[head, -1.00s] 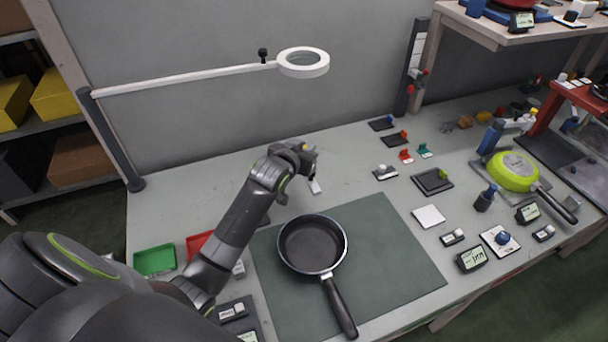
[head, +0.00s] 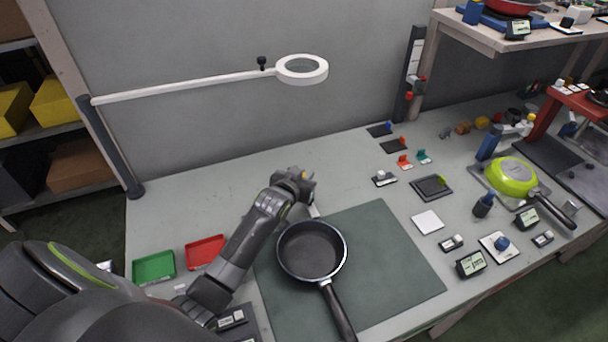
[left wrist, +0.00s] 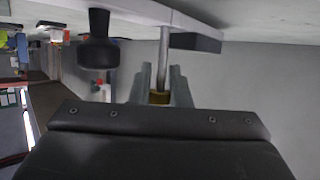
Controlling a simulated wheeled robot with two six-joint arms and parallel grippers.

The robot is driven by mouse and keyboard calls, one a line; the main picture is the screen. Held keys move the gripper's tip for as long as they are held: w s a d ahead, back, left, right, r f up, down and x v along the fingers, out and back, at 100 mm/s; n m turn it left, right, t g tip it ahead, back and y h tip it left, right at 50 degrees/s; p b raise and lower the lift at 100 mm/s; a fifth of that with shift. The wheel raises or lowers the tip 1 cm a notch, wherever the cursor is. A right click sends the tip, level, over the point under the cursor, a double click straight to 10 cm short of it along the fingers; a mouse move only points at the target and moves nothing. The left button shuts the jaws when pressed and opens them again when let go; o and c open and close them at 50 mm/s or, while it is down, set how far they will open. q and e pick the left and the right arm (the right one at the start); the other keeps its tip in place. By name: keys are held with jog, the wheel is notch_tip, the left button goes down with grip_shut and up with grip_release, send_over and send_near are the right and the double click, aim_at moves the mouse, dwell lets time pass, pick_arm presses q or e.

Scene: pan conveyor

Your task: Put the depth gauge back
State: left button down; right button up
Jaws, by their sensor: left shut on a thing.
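My left gripper (head: 304,186) is shut on the depth gauge, above the table just behind the pan. In the left wrist view the gauge shows as a thin metal rod (left wrist: 164,48) with a brass-coloured piece (left wrist: 160,98) between the fingers (left wrist: 161,84). A grey block (left wrist: 195,42) shows beside the rod's far end. In the head view only a pale sliver of the gauge (head: 314,211) shows below the gripper; the rest is hidden. I cannot tell whether it touches the table. My right gripper is not in view.
A black pan (head: 311,250) lies on the dark green mat (head: 392,262). A green tray (head: 153,267) and a red tray (head: 205,251) stand at left. A ring lamp (head: 302,69) reaches over the table. Several small items stand at right. The back left table is clear.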

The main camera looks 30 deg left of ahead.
pick_arm(q)
jog(key=shift+f, duration=0.15)
jog(key=c, duration=1.4)
grip_release()
jog(key=shift+o, duration=0.2)
jog(key=shift+r, duration=0.2)
jog(key=p, duration=0.1)
jog(key=s+r+p, duration=0.1)
jog(key=shift+s+r+p, duration=0.15)
jog(key=shift+s+p, duration=0.1)
jog(key=shift+p, duration=0.1)
jog(key=s+p, duration=0.1)
jog(key=s, duration=0.2)
jog(key=s+p, duration=0.2)
jog(key=s, duration=0.2)
jog(key=s+p, duration=0.2)
jog(key=s, duration=0.1)
jog(key=shift+s+d, duration=0.3)
jog(key=shift+d, duration=0.05)
jog(key=shift+s+f, duration=0.2)
jog(key=shift+s, duration=0.3)
